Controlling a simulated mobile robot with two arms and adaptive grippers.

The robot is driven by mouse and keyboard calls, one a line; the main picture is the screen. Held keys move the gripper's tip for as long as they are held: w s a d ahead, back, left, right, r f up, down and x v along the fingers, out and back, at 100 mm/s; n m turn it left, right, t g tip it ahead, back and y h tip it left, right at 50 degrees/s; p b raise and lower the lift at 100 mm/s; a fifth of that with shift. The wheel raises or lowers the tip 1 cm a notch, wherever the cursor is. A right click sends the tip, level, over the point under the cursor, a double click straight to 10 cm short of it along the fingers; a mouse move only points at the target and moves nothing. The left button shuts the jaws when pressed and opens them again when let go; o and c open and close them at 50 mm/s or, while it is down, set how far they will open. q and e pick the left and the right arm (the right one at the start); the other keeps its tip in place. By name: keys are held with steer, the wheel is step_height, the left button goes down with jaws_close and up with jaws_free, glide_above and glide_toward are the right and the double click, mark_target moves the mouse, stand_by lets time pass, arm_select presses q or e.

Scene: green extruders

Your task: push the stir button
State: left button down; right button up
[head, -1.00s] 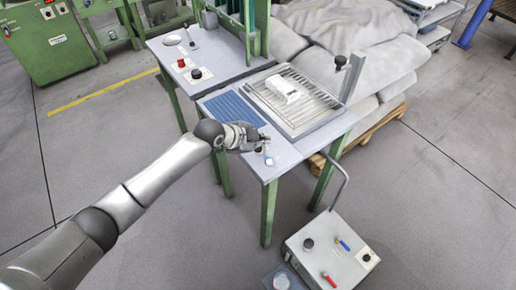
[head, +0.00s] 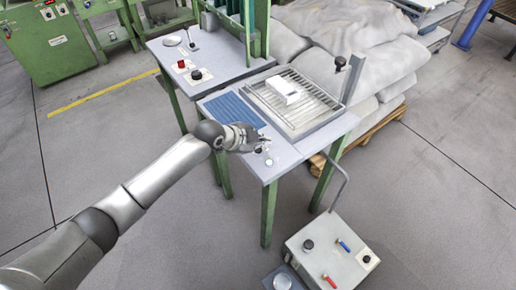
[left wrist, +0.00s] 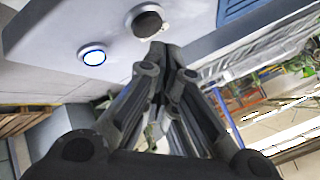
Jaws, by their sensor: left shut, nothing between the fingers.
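A round white button with a blue ring (left wrist: 94,55) sits on the grey panel of the table, and it also shows near the front corner in the head view (head: 269,162). A dark round knob (left wrist: 147,20) is beside it. My left gripper (left wrist: 160,52) is shut and empty, with its fingertips close by the knob and to the right of the button. I cannot tell whether the fingertips touch the knob. In the head view, the left gripper (head: 264,142) is over the table's front edge. My right gripper is not in view.
The grey table (head: 285,155) carries a blue ribbed mat (head: 232,109) and a metal rack (head: 320,100) with a white block (head: 283,90). A grey box with knobs and handles (head: 333,255) stands on the floor at front right. Filled sacks (head: 350,60) lie behind.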

mark_target(260, 151)
arm_select(q)
steer(key=shift+f, duration=0.15)
steer(key=shift+f, duration=0.3)
steer(key=shift+f+b, duration=0.4)
steer(key=shift+b, duration=0.1)
stand_by(0.5)
stand_by(0.3)
steer(key=shift+r+p, duration=0.7)
steer(key=shift+r, duration=0.1)
step_height(260, 151, up, 5)
steer(key=p, duration=0.4)
steer(key=shift+r, duration=0.1)
